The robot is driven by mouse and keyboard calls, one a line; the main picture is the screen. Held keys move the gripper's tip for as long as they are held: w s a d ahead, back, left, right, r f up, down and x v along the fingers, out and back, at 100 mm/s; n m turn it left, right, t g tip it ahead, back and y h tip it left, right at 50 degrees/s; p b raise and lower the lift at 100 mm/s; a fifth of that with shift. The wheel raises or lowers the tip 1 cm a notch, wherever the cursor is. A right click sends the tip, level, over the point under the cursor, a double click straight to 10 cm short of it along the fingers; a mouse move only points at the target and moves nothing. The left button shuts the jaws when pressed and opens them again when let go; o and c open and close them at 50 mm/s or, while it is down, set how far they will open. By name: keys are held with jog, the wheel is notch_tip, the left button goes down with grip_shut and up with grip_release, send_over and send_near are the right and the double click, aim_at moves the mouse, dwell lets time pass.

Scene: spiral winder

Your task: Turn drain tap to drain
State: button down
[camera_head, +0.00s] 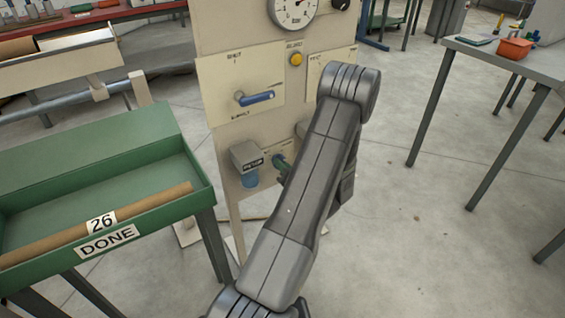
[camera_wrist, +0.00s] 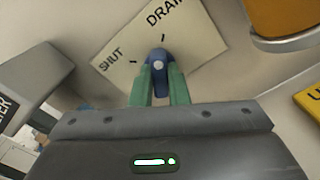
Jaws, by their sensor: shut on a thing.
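The drain tap (camera_wrist: 158,62) is a small blue lever with a pale centre screw, on a cream plate (camera_wrist: 197,40) marked SHUT at left and DRAIN at top. Its rounded end lies nearer the DRAIN tick than the SHUT tick. My gripper (camera_wrist: 160,88) has its two green fingers shut on the tap, one on each side. In the head view my gripper (camera_head: 281,163) is at the lower part of the cream panel, partly behind my arm. The tap itself cannot be made out there.
A grey-topped filter with a blue bowl (camera_head: 247,165) sits just left of my gripper. Above are a blue lever (camera_head: 257,98), a yellow button (camera_head: 296,59) and a gauge (camera_head: 295,8). A green DONE tray (camera_head: 95,140) stands left. Floor on the right is open before a table (camera_head: 510,62).

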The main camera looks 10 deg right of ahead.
jog(key=shift+m+p, duration=0.4)
jog(key=shift+m, duration=0.7)
jog(key=c, duration=1.4)
grip_release()
jog(key=v, duration=1.3)
jog(key=shift+s+p, duration=0.4)
jog(key=shift+p, duration=0.05)
jog(key=shift+d, duration=0.1)
